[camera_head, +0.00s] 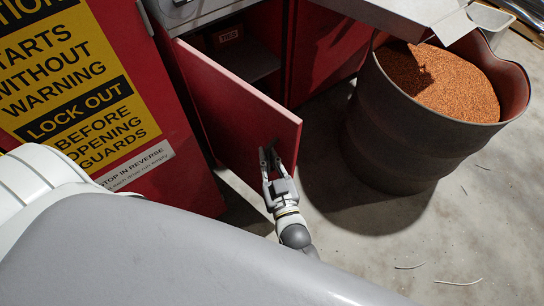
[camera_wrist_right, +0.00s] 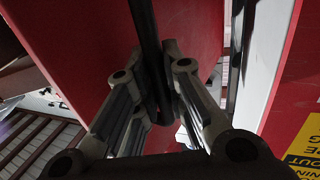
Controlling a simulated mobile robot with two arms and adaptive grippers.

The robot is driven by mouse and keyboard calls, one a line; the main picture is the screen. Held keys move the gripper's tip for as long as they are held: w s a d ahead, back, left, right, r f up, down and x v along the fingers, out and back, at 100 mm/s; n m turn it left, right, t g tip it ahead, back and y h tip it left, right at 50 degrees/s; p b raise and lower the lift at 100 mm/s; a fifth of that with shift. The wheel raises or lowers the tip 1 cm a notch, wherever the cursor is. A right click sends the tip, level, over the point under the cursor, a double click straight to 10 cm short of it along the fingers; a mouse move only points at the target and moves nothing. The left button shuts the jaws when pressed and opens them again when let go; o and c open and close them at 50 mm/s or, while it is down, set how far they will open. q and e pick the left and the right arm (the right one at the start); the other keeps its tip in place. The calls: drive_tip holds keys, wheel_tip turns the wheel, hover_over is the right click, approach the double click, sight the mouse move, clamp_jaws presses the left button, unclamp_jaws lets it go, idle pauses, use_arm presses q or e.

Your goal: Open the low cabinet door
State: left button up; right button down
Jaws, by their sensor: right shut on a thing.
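The low cabinet door (camera_head: 235,105) is red and stands swung out from the cabinet in the head view, with the dark interior (camera_head: 245,55) showing behind it. My right gripper (camera_head: 270,158) is at the door's outer face near its free edge. In the right wrist view the door (camera_wrist_right: 85,45) fills the left and middle, and a dark bar handle (camera_wrist_right: 148,45) runs down between the fingers of my right gripper (camera_wrist_right: 158,100). The fingers are closed around the handle. My left gripper is not in view.
A dark drum (camera_head: 395,140) of copper-coloured granules (camera_head: 440,80) stands right of the door. A red panel with a yellow warning sign (camera_head: 65,70) is at the left. The concrete floor (camera_head: 400,240) at lower right is mostly clear, with a few thin wire scraps (camera_head: 458,283).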

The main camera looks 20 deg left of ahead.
drive_tip(key=c, duration=1.5)
unclamp_jaws()
drive_tip(key=shift+a, duration=0.1)
drive_tip(key=v, duration=1.2)
